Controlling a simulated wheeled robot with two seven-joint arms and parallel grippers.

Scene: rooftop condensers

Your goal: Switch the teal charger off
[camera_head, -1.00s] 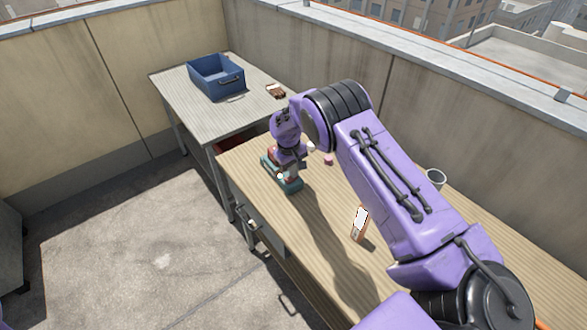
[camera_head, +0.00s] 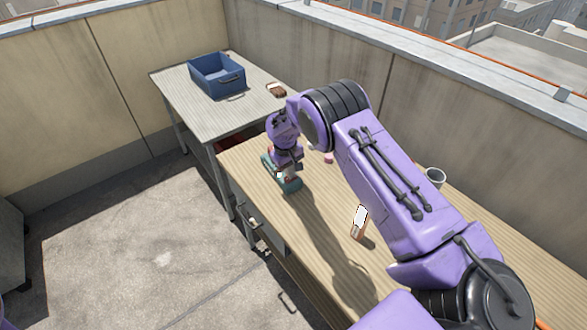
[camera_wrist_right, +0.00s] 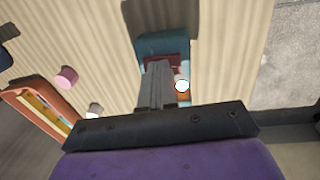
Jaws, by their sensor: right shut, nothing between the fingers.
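The teal charger (camera_head: 291,184) sits on the wooden workbench, close to its left edge, partly hidden under my right arm. It also shows in the right wrist view (camera_wrist_right: 163,43), with a dark red part on top and a round white spot (camera_wrist_right: 182,86) beside the fingers. My right gripper (camera_head: 284,173) is shut and empty, right over the charger. In the right wrist view its closed fingers (camera_wrist_right: 157,70) overlap the charger's middle; I cannot tell whether they touch it. The switch's position cannot be made out. My left gripper is not in view.
The wooden workbench (camera_head: 320,225) also holds a white-and-orange object (camera_head: 360,220), a grey cup (camera_head: 435,178) and a small pink piece (camera_head: 328,158). Behind is a grey table (camera_head: 190,88) with a blue bin (camera_head: 217,76) and a brush (camera_head: 276,90). A concrete wall runs behind the workbench.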

